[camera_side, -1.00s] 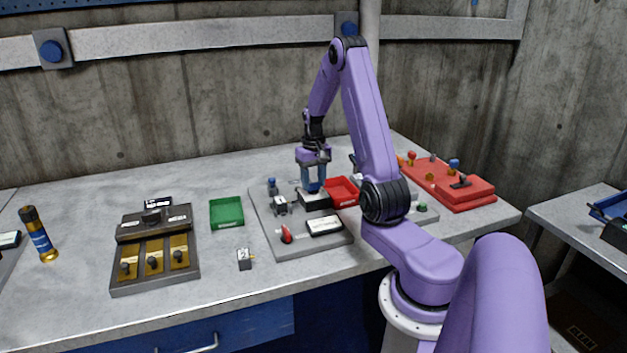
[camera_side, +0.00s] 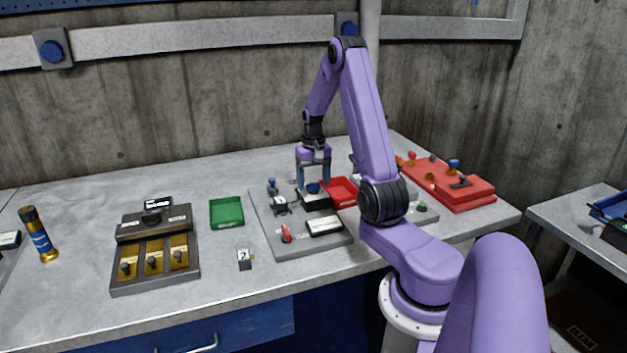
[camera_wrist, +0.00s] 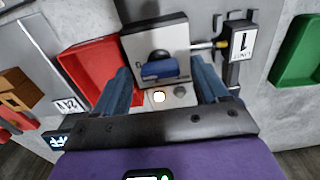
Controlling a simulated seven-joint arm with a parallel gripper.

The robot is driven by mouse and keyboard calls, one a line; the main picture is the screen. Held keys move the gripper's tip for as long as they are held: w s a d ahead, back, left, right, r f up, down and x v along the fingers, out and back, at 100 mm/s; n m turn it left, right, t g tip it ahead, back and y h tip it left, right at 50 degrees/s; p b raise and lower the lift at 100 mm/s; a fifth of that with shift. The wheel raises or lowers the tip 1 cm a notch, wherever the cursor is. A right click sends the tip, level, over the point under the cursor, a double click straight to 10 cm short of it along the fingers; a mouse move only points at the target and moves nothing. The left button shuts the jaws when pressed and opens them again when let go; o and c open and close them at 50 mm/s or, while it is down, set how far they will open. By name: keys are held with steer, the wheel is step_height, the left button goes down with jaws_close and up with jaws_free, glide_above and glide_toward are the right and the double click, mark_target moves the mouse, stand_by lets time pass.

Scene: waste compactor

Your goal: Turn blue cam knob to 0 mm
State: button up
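The blue cam knob (camera_wrist: 159,70) sits on a light plate on a dark block (camera_wrist: 137,40) in the wrist view. In the side view the knob (camera_side: 313,188) shows between the fingers, on top of the dark block (camera_side: 316,201). My gripper (camera_wrist: 160,72) is open, with one blue finger on each side of the knob and visible gaps to it. In the side view my gripper (camera_side: 313,182) points down over the block. I cannot read a millimetre scale at the knob.
A red tray (camera_side: 343,183) stands just right of the block. A green tray (camera_side: 227,212) lies to the left. A small labelled block (camera_wrist: 240,48) with a rod is beside the knob. A red pointer (camera_side: 286,236) and white-labelled box (camera_side: 325,227) are in front.

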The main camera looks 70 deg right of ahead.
mark_target(313, 183)
step_height(313, 183, up, 17)
steer(key=shift+r, duration=0.2)
stand_by(0.6)
steer(key=shift+a, duration=0.1)
steer(key=w+a+f+n, duration=0.2)
steer(key=a+n, duration=0.8)
steer(key=a, duration=1.6)
steer(key=s+a+f+n, duration=0.3)
steer(key=s+a+n, duration=0.3)
steer(key=s+a, duration=0.5)
steer(key=s+a+f+n, duration=0.1)
steer(key=s+n, duration=0.4)
steer(key=s, duration=0.6)
steer(key=shift+s+a+f+n, duration=0.35)
steer(key=shift+s+f+n, duration=0.05)
steer(key=shift+f, duration=0.3)
